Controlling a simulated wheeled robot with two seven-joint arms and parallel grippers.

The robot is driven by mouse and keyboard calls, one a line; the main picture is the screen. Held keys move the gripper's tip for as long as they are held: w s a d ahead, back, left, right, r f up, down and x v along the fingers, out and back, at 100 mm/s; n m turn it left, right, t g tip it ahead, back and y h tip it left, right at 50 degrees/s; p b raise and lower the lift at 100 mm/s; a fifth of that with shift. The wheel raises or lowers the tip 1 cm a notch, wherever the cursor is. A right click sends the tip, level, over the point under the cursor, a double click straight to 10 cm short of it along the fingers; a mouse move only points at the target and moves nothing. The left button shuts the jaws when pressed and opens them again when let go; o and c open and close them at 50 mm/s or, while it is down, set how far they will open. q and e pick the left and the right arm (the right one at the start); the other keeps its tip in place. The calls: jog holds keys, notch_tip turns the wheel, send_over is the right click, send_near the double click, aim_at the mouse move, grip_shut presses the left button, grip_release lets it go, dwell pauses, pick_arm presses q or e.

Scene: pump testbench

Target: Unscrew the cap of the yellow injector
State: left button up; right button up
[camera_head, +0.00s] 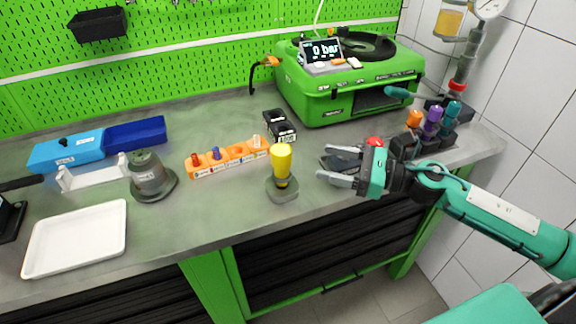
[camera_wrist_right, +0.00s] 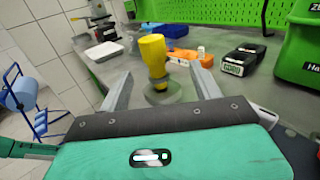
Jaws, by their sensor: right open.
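The yellow injector (camera_head: 281,165) stands upright in a grey-green round holder (camera_head: 282,190) near the front edge of the bench, its wide yellow top uppermost. My right gripper (camera_head: 338,167) is open and empty, to the right of the injector, with its fingers pointing left toward it. In the right wrist view the injector (camera_wrist_right: 154,56) shows ahead, between and beyond the two open fingers (camera_wrist_right: 162,88). A gap remains between the fingertips and the injector in the head view. Which part of the yellow top is the cap, I cannot tell. My left gripper is not in view.
An orange rack (camera_head: 228,158) with small parts stands left of the injector, and a black box (camera_head: 279,126) behind it. The green test machine (camera_head: 345,85) stands at the back. A grey holder (camera_head: 151,176), white tray (camera_head: 75,238) and blue bins (camera_head: 98,144) are farther left. Coloured bottles (camera_head: 432,124) stand right.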

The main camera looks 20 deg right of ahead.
aim_at(273, 156)
jog(key=p+x, duration=0.1)
jog(key=x, duration=0.1)
jog(key=p+x, duration=0.1)
jog(key=x, duration=0.1)
jog(key=p+x, duration=0.1)
jog(key=x, duration=0.2)
jog(key=shift+s+a+r, duration=0.1)
jog(key=shift+a+r, duration=0.1)
jog(key=shift+r, duration=0.05)
jog(key=shift+w+a+f+p, duration=0.15)
jog(key=shift+w+a+p, duration=0.1)
jog(key=shift+a+p, duration=0.1)
jog(key=shift+w+a+p, duration=0.15)
jog(key=shift+a+p, duration=0.15)
jog(key=shift+a, duration=0.1)
jog(key=p+x, duration=0.2)
jog(key=x, duration=0.1)
jog(key=shift+a+f, duration=0.25)
jog(key=shift+a, duration=0.05)
jog(key=shift+w+a+f, duration=0.2)
jog(key=shift+w+a, duration=0.05)
jog(key=shift+a, duration=0.2)
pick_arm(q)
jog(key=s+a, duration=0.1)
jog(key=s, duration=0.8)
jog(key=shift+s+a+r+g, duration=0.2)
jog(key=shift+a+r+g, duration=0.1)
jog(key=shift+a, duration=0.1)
pick_arm(e)
jog(key=shift+c, duration=0.5)
